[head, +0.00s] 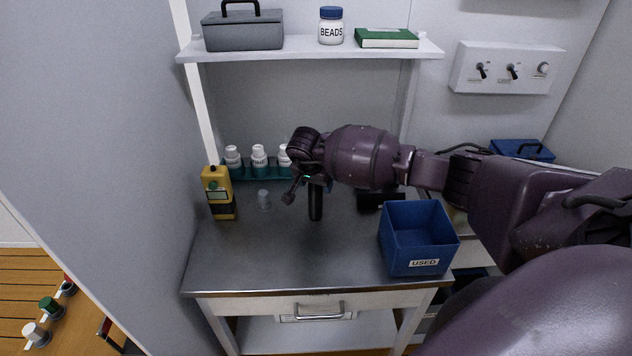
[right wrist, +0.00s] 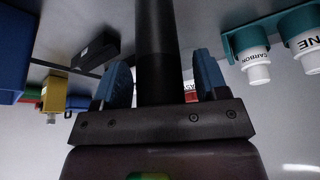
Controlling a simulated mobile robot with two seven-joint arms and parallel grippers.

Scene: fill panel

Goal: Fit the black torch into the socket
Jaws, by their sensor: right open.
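The black torch (head: 315,205) stands upright near the middle of the steel worktop. It also shows in the right wrist view (right wrist: 157,40) as a dark cylinder. My right gripper (head: 306,183) is at the torch's upper part. Its blue fingers are open, one on each side of the torch, and I see gaps between them and it. A low black block (head: 370,201) lies to the right of the torch, partly behind a blue bin; it also shows in the right wrist view (right wrist: 97,50). I cannot tell whether it is the socket. My left gripper is not in view.
The blue bin marked USED (head: 418,240) stands at the worktop's right front. The front middle of the worktop (head: 290,262) is clear.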

